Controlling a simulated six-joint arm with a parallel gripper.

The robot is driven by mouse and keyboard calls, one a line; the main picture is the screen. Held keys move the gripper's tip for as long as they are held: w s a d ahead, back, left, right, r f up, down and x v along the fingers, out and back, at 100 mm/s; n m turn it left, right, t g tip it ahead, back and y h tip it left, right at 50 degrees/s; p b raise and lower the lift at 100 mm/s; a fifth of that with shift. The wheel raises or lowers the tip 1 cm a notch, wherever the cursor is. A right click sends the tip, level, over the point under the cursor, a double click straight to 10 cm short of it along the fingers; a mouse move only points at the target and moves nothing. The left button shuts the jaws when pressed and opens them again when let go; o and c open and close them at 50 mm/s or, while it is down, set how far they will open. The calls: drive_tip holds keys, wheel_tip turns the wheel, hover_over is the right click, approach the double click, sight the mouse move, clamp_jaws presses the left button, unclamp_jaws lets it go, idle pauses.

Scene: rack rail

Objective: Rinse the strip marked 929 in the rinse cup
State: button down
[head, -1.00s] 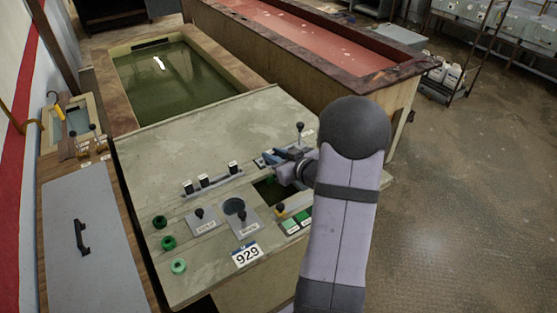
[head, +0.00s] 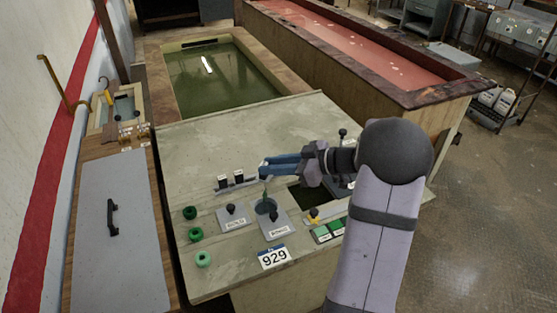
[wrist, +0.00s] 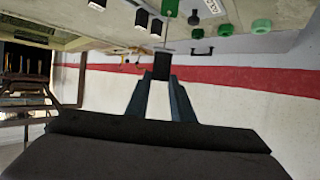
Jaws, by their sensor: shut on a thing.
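My gripper (head: 265,168) is shut on a strip, gripping it by its dark cap (wrist: 161,65). The greenish strip (head: 265,188) hangs upright below the fingers, and part of it also shows in the wrist view (wrist: 172,8). The cup's label is too small to read. A placard marked 929 (head: 274,257) is on the bench's front edge. No number is legible on the held strip.
Capped strips stand in the rail (head: 238,177) behind the cup; three caps show in the wrist view (wrist: 141,18). A dark opening (head: 310,197) lies right of the cup. Knobs (head: 232,209) and green buttons (head: 195,234) stand nearby. The bench top behind is clear.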

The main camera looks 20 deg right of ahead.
sight(266, 191)
drive_tip(key=shift+f+b, duration=0.3)
drive_tip(key=shift+b, duration=0.2)
drive_tip(key=shift+f+b, duration=2.2)
drive_tip(key=shift+f, duration=2.75)
drive_tip(key=shift+w, duration=0.1)
drive_tip(key=shift+w+a+p, duration=0.3)
drive_tip(key=shift+w+a, duration=0.05)
drive_tip(key=shift+s+d, duration=0.1)
drive_tip(key=shift+s, duration=0.05)
